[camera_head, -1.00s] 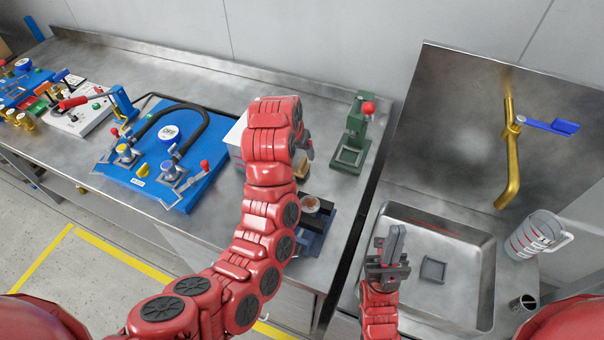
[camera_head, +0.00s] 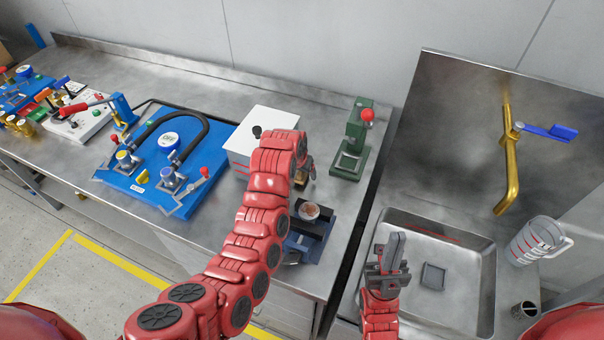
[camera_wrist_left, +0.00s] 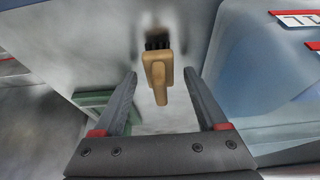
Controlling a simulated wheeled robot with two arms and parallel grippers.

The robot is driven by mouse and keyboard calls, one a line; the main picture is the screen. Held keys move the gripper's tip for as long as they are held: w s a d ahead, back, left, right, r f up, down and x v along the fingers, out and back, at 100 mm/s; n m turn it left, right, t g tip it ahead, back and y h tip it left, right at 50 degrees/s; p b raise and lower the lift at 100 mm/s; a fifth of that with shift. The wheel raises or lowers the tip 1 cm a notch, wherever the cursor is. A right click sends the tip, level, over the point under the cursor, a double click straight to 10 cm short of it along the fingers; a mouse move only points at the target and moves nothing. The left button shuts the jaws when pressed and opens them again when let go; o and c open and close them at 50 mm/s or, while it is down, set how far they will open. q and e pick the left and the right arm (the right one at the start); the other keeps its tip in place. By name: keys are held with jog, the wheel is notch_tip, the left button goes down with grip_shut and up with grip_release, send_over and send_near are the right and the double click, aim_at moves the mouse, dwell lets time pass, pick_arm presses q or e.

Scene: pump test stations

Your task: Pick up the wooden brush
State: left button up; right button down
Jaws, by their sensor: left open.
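The wooden brush (camera_wrist_left: 159,78) has a tan handle and black bristles. In the left wrist view it shows between the fingers of my left gripper (camera_wrist_left: 160,72), which is open, with a gap on each side of the handle. In the head view my left gripper (camera_head: 304,172) is mostly hidden behind its own red arm, beside the white box. A small brown patch there may be the brush, but it is too covered to be sure. My right gripper (camera_head: 391,254) points up over the left part of the sink; its finger gap is unclear.
A white box (camera_head: 264,122) and a green stand with a red knob (camera_head: 352,145) flank the left gripper. A dark blue fixture (camera_head: 318,228) stands in front. A blue pump panel (camera_head: 150,180) lies left. The sink (camera_head: 465,285) and jug (camera_head: 535,240) are right.

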pick_arm(q)
jog(key=shift+c, duration=0.3)
grip_shut()
jog(key=shift+r, duration=0.15)
notch_tip(320, 180, up, 9)
jog(key=b, duration=0.3)
jog(key=shift+r+b, duration=0.2)
jog(key=shift+b, duration=0.2)
jog(key=shift+r, duration=0.2)
jog(key=c, duration=0.6)
grip_release()
jog(key=c, duration=0.5)
grip_shut()
